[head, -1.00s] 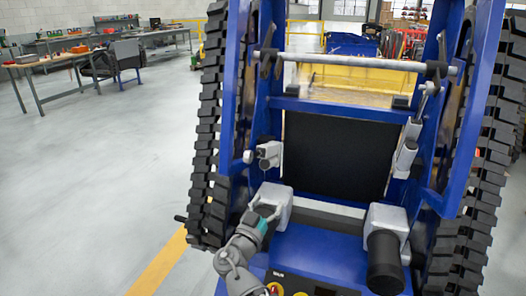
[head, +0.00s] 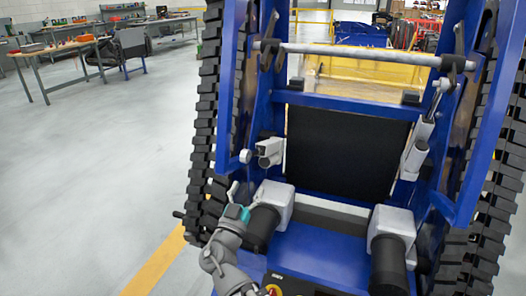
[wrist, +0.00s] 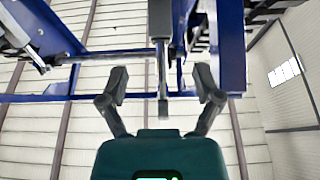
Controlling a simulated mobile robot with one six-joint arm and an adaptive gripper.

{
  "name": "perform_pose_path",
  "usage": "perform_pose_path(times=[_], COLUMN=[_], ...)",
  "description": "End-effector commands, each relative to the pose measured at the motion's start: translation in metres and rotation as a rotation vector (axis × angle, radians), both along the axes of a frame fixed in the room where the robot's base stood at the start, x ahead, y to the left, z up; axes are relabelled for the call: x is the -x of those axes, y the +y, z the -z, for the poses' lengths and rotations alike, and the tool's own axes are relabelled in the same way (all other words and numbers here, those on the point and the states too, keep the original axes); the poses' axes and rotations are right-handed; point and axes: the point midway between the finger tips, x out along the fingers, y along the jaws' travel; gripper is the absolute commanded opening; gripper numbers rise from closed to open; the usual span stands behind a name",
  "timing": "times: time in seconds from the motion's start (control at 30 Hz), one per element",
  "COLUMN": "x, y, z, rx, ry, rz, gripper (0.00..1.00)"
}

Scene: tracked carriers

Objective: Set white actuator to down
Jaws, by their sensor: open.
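A white actuator (head: 270,150) is mounted on the inner left side of the blue tracked carrier, with a round white knob at its left end. A second pale actuator (head: 417,150) leans along the right side, its rod pointing up; I cannot tell which one the task names. My gripper (head: 243,188) is below and left of the left actuator, apart from it in the picture. In the wrist view my gripper (wrist: 161,84) is open and empty-looking, its fingers either side of a hanging grey rod (wrist: 162,72); I cannot tell how far off the rod is.
Two white housings with black cylinders (head: 388,265) stand at the carrier's front. Black tracks (head: 203,130) flank the blue frame. A crossbar (head: 350,56) spans it above a black panel (head: 345,155). Open floor (head: 110,170) lies left; workbenches stand behind.

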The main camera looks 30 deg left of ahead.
Motion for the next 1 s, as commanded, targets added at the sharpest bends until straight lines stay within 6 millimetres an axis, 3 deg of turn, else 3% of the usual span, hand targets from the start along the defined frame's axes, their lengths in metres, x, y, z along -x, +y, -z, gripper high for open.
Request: perform_pose_path(times=[0.63,1.0], x=[-0.004,-0.040], y=[0.002,0.007], z=[-0.003,-0.019], rx=[0.001,0.000], ry=[0.000,0.001], rz=[-0.002,0.000], gripper=[0.83,0.83])
